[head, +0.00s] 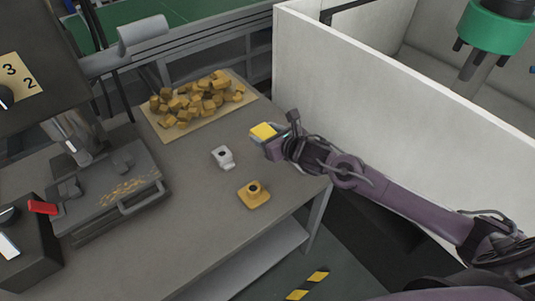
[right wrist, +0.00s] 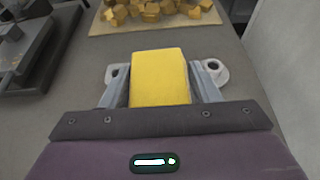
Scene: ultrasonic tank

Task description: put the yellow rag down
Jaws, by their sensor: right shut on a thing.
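The yellow rag (head: 263,131) is a small folded block held in my right gripper (head: 268,142), over the right part of the grey table. In the right wrist view the rag (right wrist: 160,78) fills the space between the two fingers of my right gripper (right wrist: 160,85), which are shut on it. I cannot tell in the head view how far the rag is above the table top. My left gripper is not in view.
A board (head: 215,122) with a heap of brass-coloured blocks lies at the back. A grey fitting (head: 223,157) and a yellow-brown fitting (head: 254,195) stand nearby. A machine vise (head: 110,190) is at left; a white wall (head: 345,85) rises at right. The table's front middle is clear.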

